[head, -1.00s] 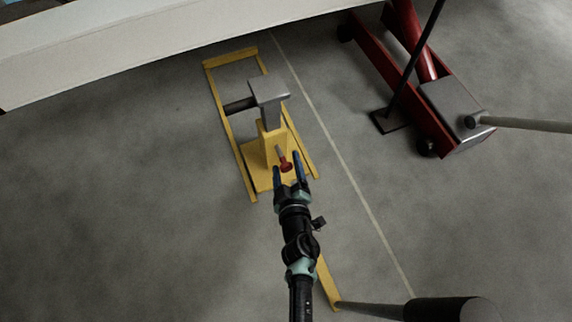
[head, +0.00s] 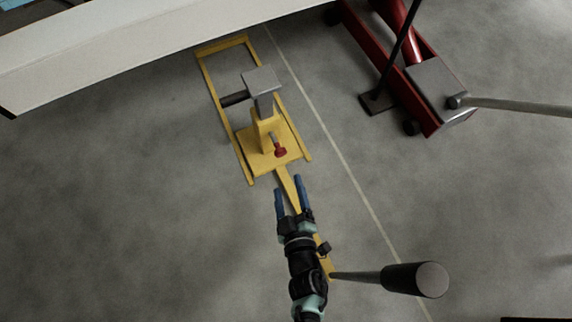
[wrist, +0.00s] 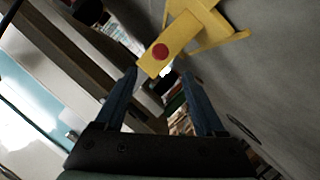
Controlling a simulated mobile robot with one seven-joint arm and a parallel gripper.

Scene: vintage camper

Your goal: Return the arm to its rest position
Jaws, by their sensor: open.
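My gripper (head: 290,193) is open, with two blue fingers and nothing between them in the head view. It is just in front of a yellow stand (head: 247,153) on the grey floor and above the stand's yellow bar. The stand carries a grey block on a post and a red-tipped lever (head: 279,151), which is apart from the fingers. In the wrist view, a yellow part with a red round spot (wrist: 160,52) lies beyond the open fingertips.
A red floor jack (head: 425,110) with a long pale handle stands at the upper right. A bar with a dark cylindrical grip (head: 405,279) sticks out at the lower right. A white panel edge (head: 130,45) crosses the top left. The floor at left is clear.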

